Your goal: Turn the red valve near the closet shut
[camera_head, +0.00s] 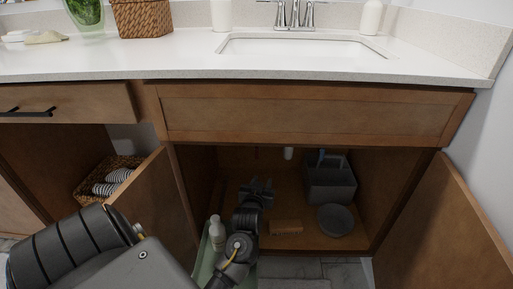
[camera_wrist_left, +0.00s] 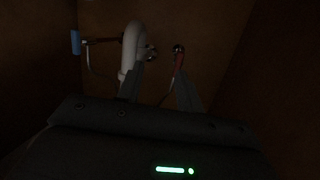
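The red valve (camera_wrist_left: 179,60) shows in the dark left wrist view, on a thin pipe at the back of the sink cabinet. My left gripper (camera_wrist_left: 160,76) is inside the cabinet with its two fingers apart and nothing visible between them. The red valve appears close to the tip of the right-hand finger; I cannot tell whether they touch. In the head view my left gripper (camera_head: 258,188) reaches into the open cabinet and the red valve cannot be made out. My right gripper is in neither view.
A white curved drain pipe (camera_wrist_left: 132,48) and a blue handle (camera_wrist_left: 75,42) are to the left of the red valve. A grey caddy (camera_head: 330,182), a grey round container (camera_head: 336,220), a brown block (camera_head: 286,227) and a white bottle (camera_head: 217,234) stand near my arm. Open cabinet doors (camera_head: 455,225) flank the opening.

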